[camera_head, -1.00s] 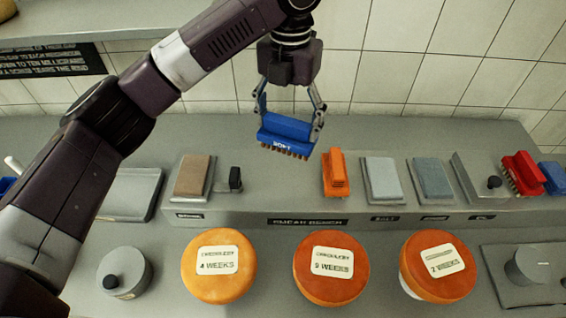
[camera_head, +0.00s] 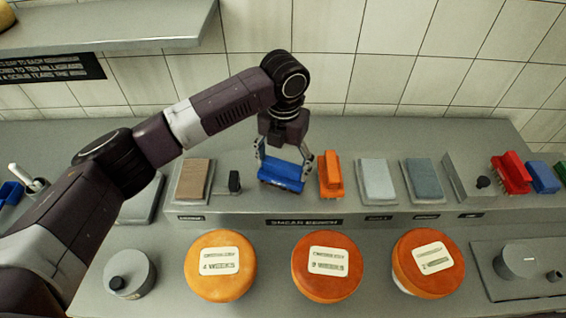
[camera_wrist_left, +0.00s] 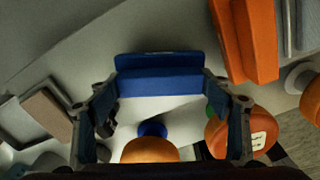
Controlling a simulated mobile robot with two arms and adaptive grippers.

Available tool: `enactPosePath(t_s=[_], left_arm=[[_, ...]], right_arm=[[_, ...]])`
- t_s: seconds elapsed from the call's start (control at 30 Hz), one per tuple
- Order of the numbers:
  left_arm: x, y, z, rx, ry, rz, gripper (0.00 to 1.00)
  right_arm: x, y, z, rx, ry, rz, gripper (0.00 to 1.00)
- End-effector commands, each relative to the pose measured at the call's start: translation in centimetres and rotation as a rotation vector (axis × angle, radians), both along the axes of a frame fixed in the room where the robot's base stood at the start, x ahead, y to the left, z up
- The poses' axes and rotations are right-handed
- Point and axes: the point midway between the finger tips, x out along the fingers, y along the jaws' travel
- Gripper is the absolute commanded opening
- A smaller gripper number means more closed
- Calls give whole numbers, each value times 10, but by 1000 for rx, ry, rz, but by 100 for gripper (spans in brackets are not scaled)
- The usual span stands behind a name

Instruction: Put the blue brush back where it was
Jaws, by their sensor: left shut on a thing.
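The blue brush (camera_head: 281,175) is held between the fingers of my left gripper (camera_head: 284,168), which is shut on it. It is at the raised bench, between a small black-handled item (camera_head: 234,182) and the orange brush (camera_head: 330,175). I cannot tell whether its bristles touch the bench. In the left wrist view the blue brush (camera_wrist_left: 160,75) spans the two fingers (camera_wrist_left: 155,100), with the orange brush (camera_wrist_left: 245,40) beside it on the right. The bristles are hidden there. My right gripper is not in view.
A brown pad (camera_head: 194,180) and grey pads (camera_head: 377,181) lie on the bench. A red brush (camera_head: 511,173) and another blue block (camera_head: 543,177) stand at the far right. Several orange cheese wheels (camera_head: 327,266) stand in front. A shelf (camera_head: 120,30) overhangs the upper left.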

Motion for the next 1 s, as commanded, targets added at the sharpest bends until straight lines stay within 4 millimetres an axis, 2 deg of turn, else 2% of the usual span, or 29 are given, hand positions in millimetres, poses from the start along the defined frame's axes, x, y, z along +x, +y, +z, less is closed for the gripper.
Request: enactPosePath(t_s=[0.17,0.2,0.33,0.6,0.73,0.87,1.0], left_arm=[[0,0,-3,-1,0,-1,46],[0,0,-2,-1,0,-1,76],[0,0,-2,-1,0,-1,89],[0,0,-1,-1,0,-1,89],[0,-1,6,-1,-1,-1,89],[1,-2,26,-3,-4,-3,89],[1,-2,57,-3,-4,-1,89]], right_arm=[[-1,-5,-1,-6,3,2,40],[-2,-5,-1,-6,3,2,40],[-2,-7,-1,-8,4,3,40],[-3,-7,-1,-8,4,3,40],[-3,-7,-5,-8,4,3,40],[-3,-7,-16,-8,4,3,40],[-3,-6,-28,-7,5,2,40]])
